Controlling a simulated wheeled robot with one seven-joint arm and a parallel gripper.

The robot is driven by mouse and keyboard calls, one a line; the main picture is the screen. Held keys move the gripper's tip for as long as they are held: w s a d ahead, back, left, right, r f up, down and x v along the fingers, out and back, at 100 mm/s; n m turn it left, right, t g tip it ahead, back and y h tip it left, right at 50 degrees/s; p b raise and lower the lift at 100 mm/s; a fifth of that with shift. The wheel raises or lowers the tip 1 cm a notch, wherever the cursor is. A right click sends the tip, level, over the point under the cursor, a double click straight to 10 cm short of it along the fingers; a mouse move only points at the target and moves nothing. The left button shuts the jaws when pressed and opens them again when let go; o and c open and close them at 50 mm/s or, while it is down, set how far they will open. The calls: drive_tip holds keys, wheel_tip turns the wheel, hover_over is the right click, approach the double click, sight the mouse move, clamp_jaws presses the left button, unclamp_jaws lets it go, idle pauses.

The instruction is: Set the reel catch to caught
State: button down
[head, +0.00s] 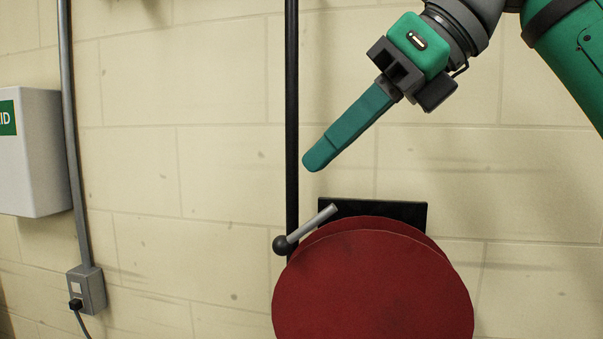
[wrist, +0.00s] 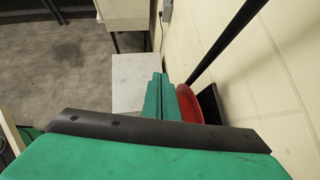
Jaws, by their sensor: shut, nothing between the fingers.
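The red reel (head: 373,285) is mounted at a black plate (head: 408,213) on the wall, low in the head view. The reel catch is a grey lever (head: 314,222) with a black ball knob (head: 282,245), slanting down to the left at the reel's upper left edge. My gripper (head: 316,160) is shut and empty, above the lever and apart from it. In the wrist view my green fingers (wrist: 160,98) lie together, with part of the red reel (wrist: 188,106) behind them. The lever is not visible in the wrist view.
A black vertical pipe (head: 292,120) runs down the wall just left of my fingertips. A white first-aid box (head: 35,150) and a grey conduit with an outlet box (head: 87,288) are at far left. The wall between is bare.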

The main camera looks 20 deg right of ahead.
drive_tip(key=shift+v, duration=1.4)
